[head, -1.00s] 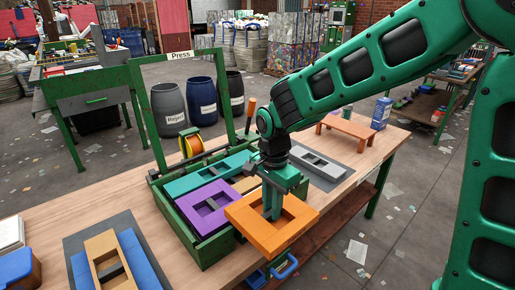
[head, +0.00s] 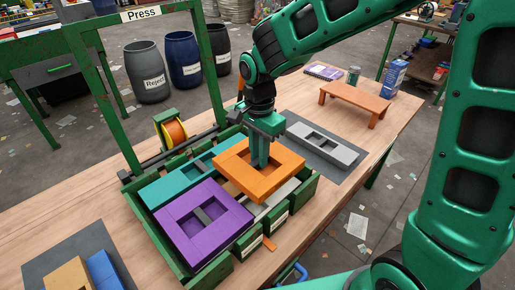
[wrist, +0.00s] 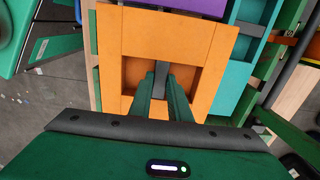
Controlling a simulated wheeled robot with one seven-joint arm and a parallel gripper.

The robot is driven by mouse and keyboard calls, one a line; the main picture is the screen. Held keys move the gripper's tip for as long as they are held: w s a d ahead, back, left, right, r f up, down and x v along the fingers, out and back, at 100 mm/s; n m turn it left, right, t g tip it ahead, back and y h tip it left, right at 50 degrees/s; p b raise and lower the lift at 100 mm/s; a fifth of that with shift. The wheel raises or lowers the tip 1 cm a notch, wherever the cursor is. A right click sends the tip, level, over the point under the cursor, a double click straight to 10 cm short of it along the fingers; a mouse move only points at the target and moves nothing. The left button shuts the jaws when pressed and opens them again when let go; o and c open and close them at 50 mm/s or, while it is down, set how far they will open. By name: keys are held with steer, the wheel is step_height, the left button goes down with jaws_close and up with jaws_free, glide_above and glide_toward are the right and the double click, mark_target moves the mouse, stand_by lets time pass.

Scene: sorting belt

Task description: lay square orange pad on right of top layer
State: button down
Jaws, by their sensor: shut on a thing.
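The square orange pad (head: 280,181) is a thick frame with a square opening and a bar across it. My gripper (head: 260,160) points down into the opening and is shut on the pad's middle bar. It holds the pad over the right part of the green press box (head: 187,274). The pad also fills the middle of the wrist view (wrist: 150,35), with my gripper (wrist: 160,85) on its grey bar. In the box, a square purple pad (head: 178,211) lies at the front left and a teal pad (head: 170,186) behind it. The layer under the orange pad is mostly hidden.
The press's green upright frame (head: 87,90) stands behind the box, beside an orange reel (head: 174,132). A grey pad (head: 325,140) lies on a dark mat to the right. An orange stand (head: 355,100) and a blue carton (head: 393,77) stand farther back.

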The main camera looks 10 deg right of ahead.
mark_target(259, 170)
steer(key=shift+f, duration=0.25)
steer(key=shift+s, duration=0.15)
stand_by(0.4)
steer(key=shift+f, duration=2)
steer(key=shift+f, duration=0.25)
steer(key=shift+f, duration=0.45)
steer(key=c, duration=1.6)
jaws_free()
steer(key=shift+o, duration=0.2)
